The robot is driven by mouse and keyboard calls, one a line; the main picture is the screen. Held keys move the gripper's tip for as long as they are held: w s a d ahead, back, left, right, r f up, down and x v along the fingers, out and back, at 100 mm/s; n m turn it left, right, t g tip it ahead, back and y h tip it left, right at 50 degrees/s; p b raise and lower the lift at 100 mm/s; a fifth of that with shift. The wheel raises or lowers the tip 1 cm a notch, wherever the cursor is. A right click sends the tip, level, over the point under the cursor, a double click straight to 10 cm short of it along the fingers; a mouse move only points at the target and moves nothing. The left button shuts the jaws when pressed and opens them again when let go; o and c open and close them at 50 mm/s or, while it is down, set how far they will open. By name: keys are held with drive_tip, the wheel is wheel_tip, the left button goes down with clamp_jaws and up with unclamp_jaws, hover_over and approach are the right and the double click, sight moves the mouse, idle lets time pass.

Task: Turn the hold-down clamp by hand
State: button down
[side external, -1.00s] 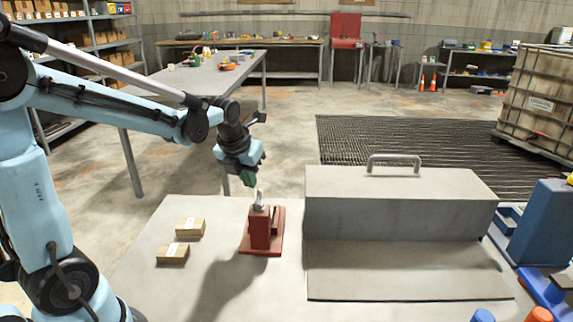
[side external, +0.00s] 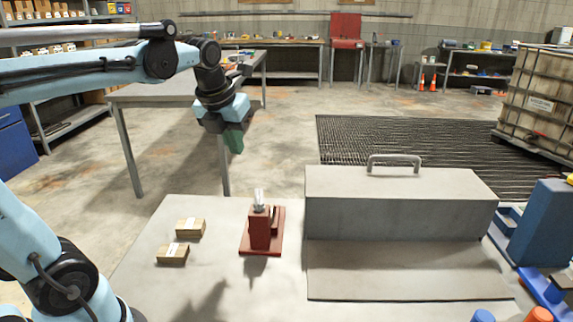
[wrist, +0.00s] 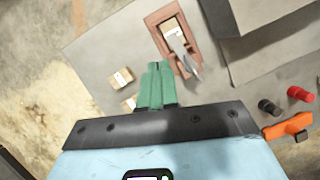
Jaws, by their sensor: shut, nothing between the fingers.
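The hold-down clamp is a red fixture (side external: 261,230) on a flat red base, standing on the grey table. Its pale metal lever (side external: 259,198) sticks up from the top. In the wrist view the red base (wrist: 155,20) frames a tan, boxlike part, and the silver lever (wrist: 182,50) lies slanted over it. My gripper (side external: 235,141) hangs in the air above and left of the clamp, clear of it. Its green fingers (wrist: 157,85) are together with nothing between them. In the wrist view they point toward the clamp.
Two small cartons (side external: 190,227) (side external: 173,254) lie left of the clamp. A large grey box-shaped cover (side external: 400,205) with a handle stands close on the right. Blue equipment (side external: 541,225) is at the far right.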

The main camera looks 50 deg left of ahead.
sight(259, 197)
drive_tip(key=s+a+f+m+t+h, duration=0.15)
drive_tip(key=s+m, duration=0.25)
drive_tip(key=m, duration=1.2)
drive_tip(key=s+f+m+t, duration=0.25)
drive_tip(key=s+m, duration=0.25)
drive_tip(key=m, duration=1.2)
drive_tip(key=w+d+f, duration=0.2)
drive_tip(key=w+f, duration=0.6)
drive_tip(key=w, duration=0.1)
drive_tip(key=shift+w+n+g, duration=0.3)
drive_tip(key=shift+n, duration=0.1)
drive_tip(key=shift+f, duration=0.1)
